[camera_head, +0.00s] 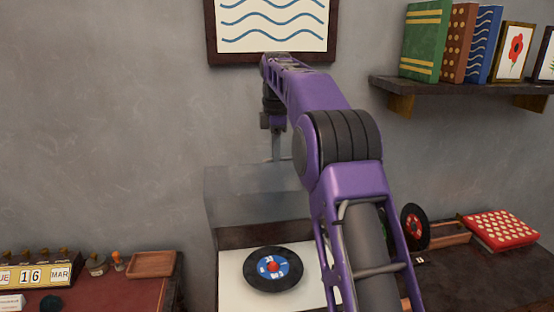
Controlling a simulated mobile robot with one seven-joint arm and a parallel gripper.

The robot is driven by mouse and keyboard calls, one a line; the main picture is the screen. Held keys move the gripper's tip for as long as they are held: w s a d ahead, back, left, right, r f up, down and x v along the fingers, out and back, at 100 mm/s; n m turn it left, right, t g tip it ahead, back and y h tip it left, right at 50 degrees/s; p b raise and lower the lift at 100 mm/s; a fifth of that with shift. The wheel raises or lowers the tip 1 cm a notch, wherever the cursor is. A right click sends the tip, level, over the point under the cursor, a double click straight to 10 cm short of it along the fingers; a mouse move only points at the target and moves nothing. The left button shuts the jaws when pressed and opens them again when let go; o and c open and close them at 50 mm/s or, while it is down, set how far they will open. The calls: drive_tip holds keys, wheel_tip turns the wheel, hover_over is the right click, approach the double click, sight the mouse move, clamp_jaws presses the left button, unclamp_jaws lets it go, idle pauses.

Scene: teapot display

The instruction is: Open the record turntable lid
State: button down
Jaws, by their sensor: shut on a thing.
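The record turntable has a white top (235,298) with a black record on it; the record has a blue and red label (262,262). Its see-through grey lid (240,198) stands raised behind the record, against the wall. My gripper (277,157) points down at the lid's upper edge and is shut on it. The fingertips are small and partly lost against the lid. My purple arm hides the right part of the lid and of the turntable.
A wall shelf (455,87) with books and framed pictures hangs at the upper right, near my arm. A wave picture (270,22) hangs above. A calendar (35,273) and a wooden tray (152,265) are at left; another record (414,227) and a red box (500,229) are at right.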

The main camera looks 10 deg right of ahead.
drive_tip(key=shift+w+f, duration=0.15)
drive_tip(key=shift+f, duration=0.15)
drive_tip(key=c, duration=1)
unclamp_jaws()
drive_tip(key=shift+w+f, duration=0.1)
drive_tip(key=shift+w, duration=0.1)
drive_tip(key=shift+o, duration=0.4)
drive_tip(key=shift+s+r, duration=0.1)
drive_tip(key=shift+r, duration=0.1)
